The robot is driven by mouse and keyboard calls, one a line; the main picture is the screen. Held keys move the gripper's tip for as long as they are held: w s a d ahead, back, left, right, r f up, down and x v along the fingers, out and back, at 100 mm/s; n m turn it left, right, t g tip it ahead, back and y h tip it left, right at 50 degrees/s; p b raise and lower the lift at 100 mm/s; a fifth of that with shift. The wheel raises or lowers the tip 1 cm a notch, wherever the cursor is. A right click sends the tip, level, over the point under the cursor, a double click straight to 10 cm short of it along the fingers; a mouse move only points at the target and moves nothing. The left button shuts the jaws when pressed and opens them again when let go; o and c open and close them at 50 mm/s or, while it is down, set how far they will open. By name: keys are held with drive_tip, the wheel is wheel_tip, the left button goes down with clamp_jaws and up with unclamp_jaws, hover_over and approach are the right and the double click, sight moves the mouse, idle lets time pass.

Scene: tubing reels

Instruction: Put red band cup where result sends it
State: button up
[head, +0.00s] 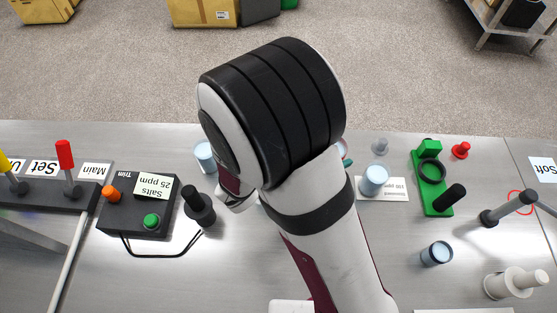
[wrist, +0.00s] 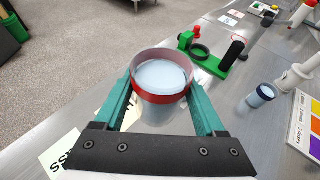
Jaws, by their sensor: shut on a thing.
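The red band cup (wrist: 162,88) is clear with pale blue liquid and a red ring. In the wrist view my gripper (wrist: 160,92) is shut on it, a teal finger on each side, and the cup looks upright. I cannot tell its height above the bench. In the head view my arm hides the gripper and most of the cup. The Trim box (head: 138,207) carries a label (head: 153,186) reading "Salts 25 ppm", with a black probe (head: 199,207) to its right. A "Soft" label (head: 543,168) lies at the far right.
A pale cup (head: 374,180) stands on a "Standard" card (head: 397,188). Nearby are a green stand (head: 431,180), a dark-banded cup (head: 437,253) and a white cylindrical fitting (head: 515,283). Another cup (head: 205,155) is left of my arm. A lever block (head: 40,195) is far left.

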drive_tip(key=w+d+r+n+t+y, duration=0.1)
drive_tip(key=w+r, duration=0.2)
drive_tip(key=r, duration=0.5)
drive_tip(key=w+d+r+n+t+y, duration=0.15)
drive_tip(key=w+r, duration=0.25)
drive_tip(key=r, duration=0.4)
drive_tip(key=s+d+f+m+g+h, duration=0.55)
drive_tip(key=d+f+m+g, duration=0.25)
drive_tip(key=m+g, duration=0.55)
drive_tip(key=s+a+f+m+g+y, duration=0.6)
drive_tip(key=s+f+m+g+y, duration=0.25)
drive_tip(key=m+g+y, duration=0.2)
drive_tip(key=w+a+f+m+t+y, duration=0.2)
drive_tip(key=w+a+m+t+y, duration=0.1)
drive_tip(key=a+m+y, duration=0.85)
drive_tip(key=w+d+r+m+t+y, duration=0.15)
drive_tip(key=w+m+t+y, duration=0.35)
drive_tip(key=w+m+t, duration=0.75)
drive_tip(key=shift+m+t, duration=0.5)
drive_tip(key=shift+m, duration=0.05)
drive_tip(key=shift+w+a+f, duration=0.15)
drive_tip(key=shift+a+f, duration=1.55)
drive_tip(key=shift+f, duration=0.15)
drive_tip(key=shift+w+a+f, duration=0.15)
drive_tip(key=shift+a+f, duration=1.6)
drive_tip(key=shift+f, duration=0.15)
drive_tip(key=shift+w+a+f, duration=0.15)
drive_tip(key=shift+a+f, duration=1.55)
drive_tip(key=shift+f, duration=0.15)
